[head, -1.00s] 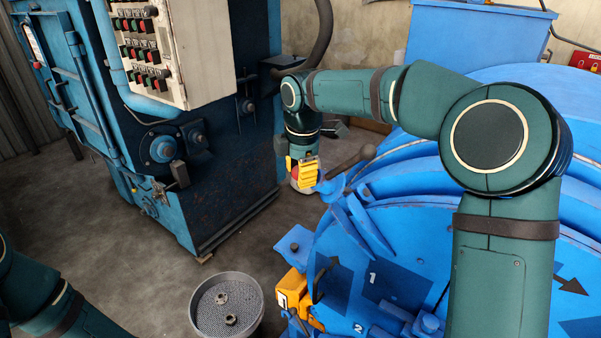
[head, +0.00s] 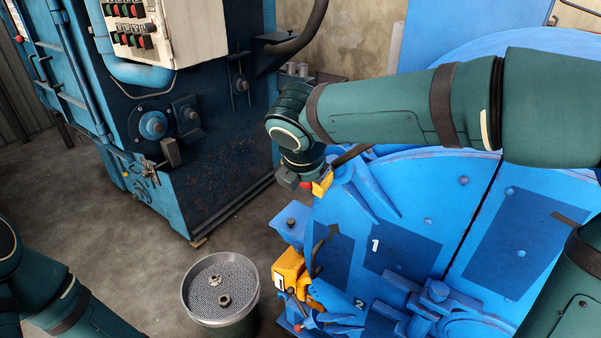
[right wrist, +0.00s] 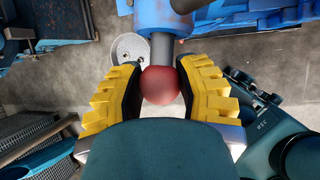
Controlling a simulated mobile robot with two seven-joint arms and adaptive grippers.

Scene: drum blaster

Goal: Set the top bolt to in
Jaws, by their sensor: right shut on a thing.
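A red ball knob (right wrist: 160,85) sits on the end of a grey rod (right wrist: 162,50) that runs into a blue bracket on the machine. I take it as the handle of the top bolt. My right gripper (right wrist: 160,90) has its yellow fingers on both sides of the knob and is shut on it. In the head view my right gripper (head: 318,184) is at the upper left edge of the blue round door (head: 400,205), largely hidden by my arm. How far the bolt is in cannot be told. My left arm is at the lower left; its gripper is out of view.
A yellow block (head: 289,268) is on the door's lower left edge. A round mesh-topped bin (head: 188,300) holding two small nuts stands on the floor. A dark blue cabinet (head: 215,140) with a control panel (head: 140,35) is at left. Open floor lies between.

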